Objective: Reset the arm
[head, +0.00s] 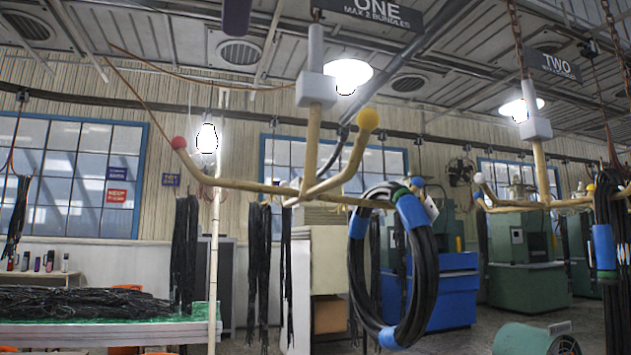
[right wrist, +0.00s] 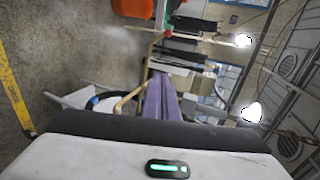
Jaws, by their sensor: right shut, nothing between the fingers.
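The purple fingers of my right gripper (head: 237,18) hang in at the top edge of the head view, left of the sign marked ONE. They also show in the right wrist view (right wrist: 162,98), pressed together with nothing between them. The gripper is apart from the yellow hook rack (head: 312,188) under that sign. A coiled black hose bundle with blue bands (head: 412,272) hangs on a right-hand arm of this rack. My left gripper is in neither view.
A second rack (head: 540,204) under the sign TWO (head: 556,66) stands to the right, with a black hose bundle (head: 606,262) on it. Black hoses (head: 75,302) lie on a green-topped table at left. A chain hangs at upper right. Green machines stand behind.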

